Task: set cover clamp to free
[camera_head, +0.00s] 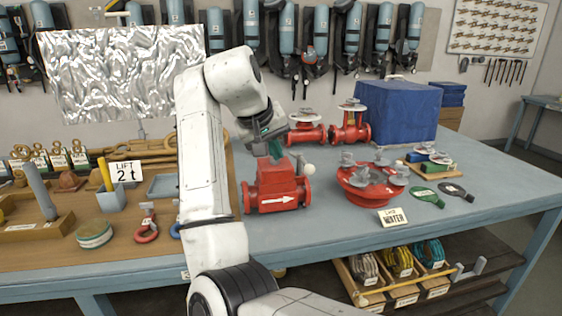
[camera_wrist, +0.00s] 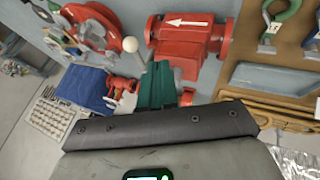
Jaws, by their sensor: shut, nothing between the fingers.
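A red valve body (camera_head: 275,188) with a white arrow stands on the blue-grey bench, and it also shows in the wrist view (camera_wrist: 187,40). A white ball knob (camera_head: 309,169) sticks out at its right side; it shows in the wrist view (camera_wrist: 130,44) left of my fingers. No part is labelled as the cover clamp, and I cannot tell its setting. My gripper (camera_head: 275,149) has green fingers, shut and empty, above the valve body's top. In the wrist view my gripper (camera_wrist: 157,84) points towards the valve; I cannot tell whether it touches.
A round red fitting (camera_head: 371,184) with several grey knobs stands to the right, behind a card (camera_head: 392,217). Red valves (camera_head: 350,125) and a blue covered box (camera_head: 397,108) stand behind. Lifting gear and a "LIFT 2 t" sign (camera_head: 125,172) are left.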

